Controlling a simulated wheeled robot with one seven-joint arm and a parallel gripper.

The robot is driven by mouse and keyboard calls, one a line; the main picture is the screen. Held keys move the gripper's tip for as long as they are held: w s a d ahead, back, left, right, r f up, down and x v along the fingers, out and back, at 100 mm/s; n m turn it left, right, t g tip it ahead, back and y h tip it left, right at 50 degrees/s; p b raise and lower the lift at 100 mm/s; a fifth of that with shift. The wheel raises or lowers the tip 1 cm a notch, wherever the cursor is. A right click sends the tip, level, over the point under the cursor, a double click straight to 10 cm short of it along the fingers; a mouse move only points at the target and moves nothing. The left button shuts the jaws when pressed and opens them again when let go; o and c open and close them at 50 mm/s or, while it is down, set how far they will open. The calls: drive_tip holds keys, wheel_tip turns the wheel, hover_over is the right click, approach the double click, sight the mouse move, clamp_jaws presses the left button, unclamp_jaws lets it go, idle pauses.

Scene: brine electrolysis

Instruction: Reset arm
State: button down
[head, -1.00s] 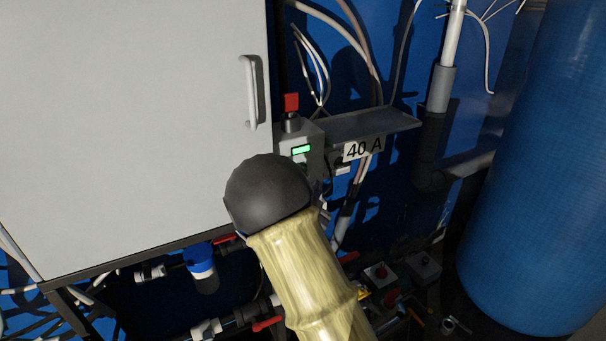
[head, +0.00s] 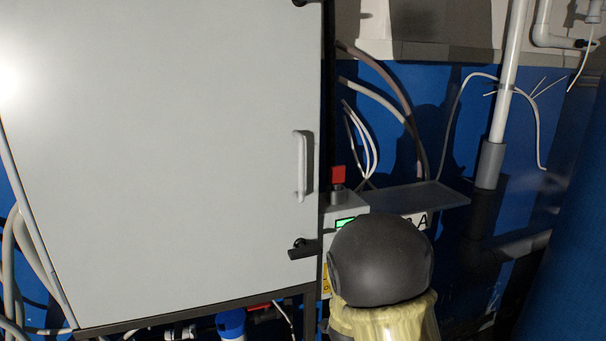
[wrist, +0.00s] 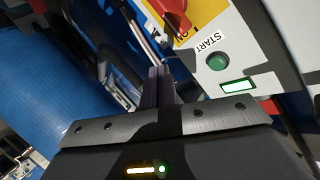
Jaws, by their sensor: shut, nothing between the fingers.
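My gripper (wrist: 158,85) shows in the wrist view with its narrow dark fingers together and nothing between them. It is in front of a grey control box (wrist: 262,60) with a green START button (wrist: 217,62), a lit green display (wrist: 238,86) and a red knob (wrist: 172,15) on a yellow plate. I cannot tell the distance, but no touch is visible. In the head view my bent arm, with a dark rounded cap and a yellowish sleeve, covers much of the control box (head: 345,205) and hides my gripper.
A large pale cabinet (head: 170,170) with a handle (head: 301,165) fills the left. A grey shelf (head: 420,195) with a partly hidden label is behind my arm. Pipes (head: 508,80) and cables run along the blue wall. A blue tank (head: 565,270) stands at the right.

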drive_tip(key=s+f+n+g+y, duration=0.1)
drive_tip(key=s+n+g, duration=0.4)
drive_tip(key=s, duration=0.7)
drive_tip(key=s+f+n+g+y, duration=0.2)
drive_tip(key=s+n+g+y, duration=0.1)
drive_tip(key=s, duration=1)
drive_tip(key=n+g, duration=0.1)
drive_tip(key=g, duration=0.1)
drive_tip(key=shift+s+f+n+g+y, duration=0.2)
drive_tip(key=shift+f+n+g+y, duration=0.1)
drive_tip(key=shift+n+g, duration=0.1)
drive_tip(key=shift+w, duration=0.1)
idle(0.5)
